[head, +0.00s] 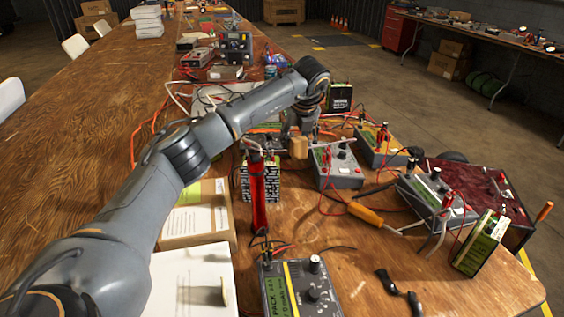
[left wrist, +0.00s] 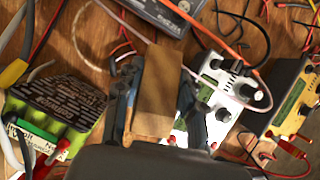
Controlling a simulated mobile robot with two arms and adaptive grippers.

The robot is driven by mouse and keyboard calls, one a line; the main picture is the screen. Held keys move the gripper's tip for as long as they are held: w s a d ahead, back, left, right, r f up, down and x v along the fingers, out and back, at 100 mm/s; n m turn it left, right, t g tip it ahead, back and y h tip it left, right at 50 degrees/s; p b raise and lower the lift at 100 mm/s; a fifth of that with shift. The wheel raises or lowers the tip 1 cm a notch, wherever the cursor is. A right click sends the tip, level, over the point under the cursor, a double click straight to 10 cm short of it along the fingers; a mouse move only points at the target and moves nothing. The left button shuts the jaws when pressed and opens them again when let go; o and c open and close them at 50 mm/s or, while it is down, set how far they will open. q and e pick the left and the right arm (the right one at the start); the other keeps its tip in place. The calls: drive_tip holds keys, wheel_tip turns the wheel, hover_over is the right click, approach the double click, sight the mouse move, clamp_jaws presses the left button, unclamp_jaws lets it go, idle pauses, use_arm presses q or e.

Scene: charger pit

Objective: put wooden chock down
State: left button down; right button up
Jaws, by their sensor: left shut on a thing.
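The wooden chock (head: 298,147) is a small tan block in my left gripper (head: 299,134), over the middle of the cluttered table. In the left wrist view the chock (left wrist: 158,90) sits between the two fingers of the left gripper (left wrist: 158,95), which is shut on it. Its lower face is not clear, so I cannot tell whether it touches anything below. A grey charger with a white face (head: 338,164) is just right of it. My right gripper is not in view.
A green-and-black battery pack (head: 260,180) stands left of the gripper, with a red-handled tool in front of it. More chargers (head: 380,145) and loose cables crowd the right. An orange-handled screwdriver (head: 365,213) lies nearer. Bare wood (head: 80,110) is free at left.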

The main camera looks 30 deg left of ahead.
sight(282, 170)
use_arm(q)
drive_tip(key=a+f, duration=0.1)
drive_tip(key=f, duration=0.1)
drive_tip(key=s+a+f, duration=0.1)
drive_tip(key=f, duration=0.1)
drive_tip(key=shift+s+a, duration=0.2)
drive_tip(key=shift+a, duration=0.2)
wheel_tip(282, 170, down, 3)
drive_tip(key=shift+s+a+r, duration=0.1)
drive_tip(key=shift+r, duration=0.1)
drive_tip(key=shift+f, duration=0.35)
drive_tip(key=c, duration=0.8)
unclamp_jaws()
drive_tip(key=shift+b, duration=0.3)
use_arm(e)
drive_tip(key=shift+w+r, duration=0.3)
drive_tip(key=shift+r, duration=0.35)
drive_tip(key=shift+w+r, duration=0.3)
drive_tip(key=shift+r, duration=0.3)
